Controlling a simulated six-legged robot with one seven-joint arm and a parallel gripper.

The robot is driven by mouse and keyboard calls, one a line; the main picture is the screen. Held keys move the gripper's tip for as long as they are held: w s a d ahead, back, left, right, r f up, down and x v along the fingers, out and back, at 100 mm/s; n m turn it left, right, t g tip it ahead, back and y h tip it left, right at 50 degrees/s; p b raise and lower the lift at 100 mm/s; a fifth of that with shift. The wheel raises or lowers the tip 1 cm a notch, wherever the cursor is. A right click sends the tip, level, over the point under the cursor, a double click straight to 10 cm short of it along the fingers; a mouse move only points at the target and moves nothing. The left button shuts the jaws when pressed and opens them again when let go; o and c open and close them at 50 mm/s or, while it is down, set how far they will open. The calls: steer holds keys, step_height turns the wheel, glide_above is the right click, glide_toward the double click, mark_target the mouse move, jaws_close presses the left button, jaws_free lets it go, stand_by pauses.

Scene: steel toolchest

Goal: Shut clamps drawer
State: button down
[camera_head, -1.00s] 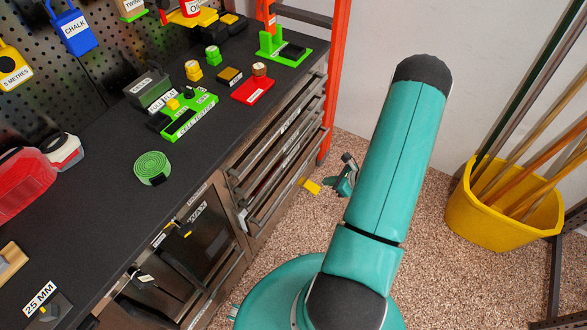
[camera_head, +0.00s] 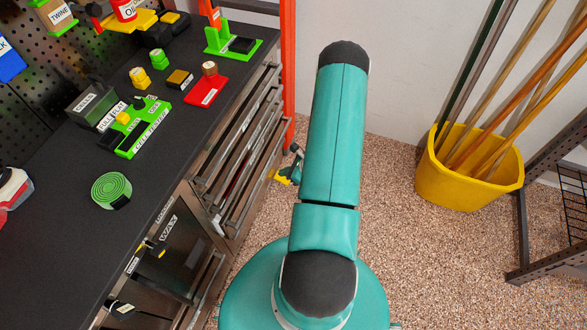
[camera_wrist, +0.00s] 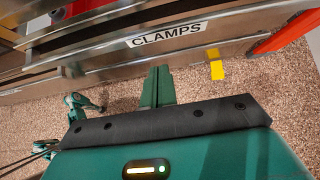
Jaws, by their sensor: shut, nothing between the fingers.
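In the wrist view the clamps drawer (camera_wrist: 165,37) shows a steel front with a white "CLAMPS" label, crossing the upper part of the picture. A dark gap shows behind its front edge, so it looks partly pulled out. In the head view the drawer stack (camera_head: 235,165) is on the right face of the chest, with several fronts standing out; its labels are too small to read there. My gripper (camera_wrist: 158,84) is shut and empty, its fingertips pointing at the drawer front just below the label. Whether they touch it I cannot tell. In the head view my arm hides most of the gripper.
A yellow strip (camera_wrist: 215,64) shows by the drawer's lower edge. An orange-red post (camera_head: 288,70) stands at the chest's far corner. A yellow bin (camera_head: 470,175) with poles stands at the right. Speckled floor (camera_head: 410,245) lies open between. The black worktop (camera_head: 75,225) carries several tools.

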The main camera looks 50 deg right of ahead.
mark_target(256, 168)
steer(key=shift+w+a+f, duration=0.1)
steer(key=shift+w+a, duration=0.15)
steer(key=shift+w, duration=0.5)
steer(key=shift+w+a+f, duration=0.1)
steer(key=shift+w+a, duration=0.2)
steer(key=shift+w, duration=0.4)
steer(key=shift+w+a, duration=0.25)
steer(key=shift+w, duration=0.5)
steer(key=w, duration=0.2)
steer(key=w+a, duration=0.1)
steer(key=shift+w+a, duration=0.1)
steer(key=shift+w, duration=0.25)
steer(key=shift+s, duration=0.2)
